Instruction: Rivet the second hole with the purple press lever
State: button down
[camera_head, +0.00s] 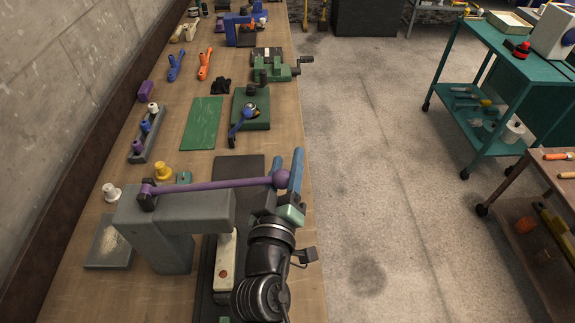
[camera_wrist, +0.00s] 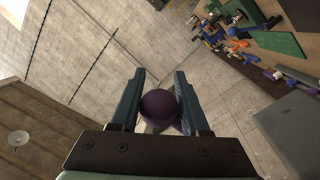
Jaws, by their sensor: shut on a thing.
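The purple press lever (camera_head: 215,184) runs roughly level above the grey press (camera_head: 185,211), from its pivot on the left to a ball knob on the right. My gripper (camera_head: 286,178) is shut on the knob at the lever's right end. The wrist view shows the purple knob (camera_wrist: 160,106) between the two fingers. A pale strip (camera_head: 226,260) with a dark reddish spot lies below the press head, partly under it. The press head and my arm hide part of the strip, and I cannot see its second hole clearly.
A yellow knobbed piece (camera_head: 163,172) and a white one (camera_head: 111,192) stand behind the press. A green mat (camera_head: 202,123), a green fixture with a blue lever (camera_head: 251,108) and a green vise (camera_head: 275,66) lie farther along the bench. The floor to the right is clear up to a teal cart (camera_head: 490,104).

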jog(key=a+r+n+t+p, duration=0.1)
jog(key=a+r+n+p, duration=0.3)
jog(key=r, duration=0.5)
jog(key=a+r+n+y+p, duration=0.1)
jog(key=a+r+n+p, duration=0.4)
jog(key=a+r+n, duration=0.2)
jog(key=shift+r+t, duration=0.4)
jog(key=shift+r, duration=0.75)
jog(key=shift+a+f, duration=0.1)
jog(key=c, duration=0.7)
grip_release()
jog(key=o, duration=0.3)
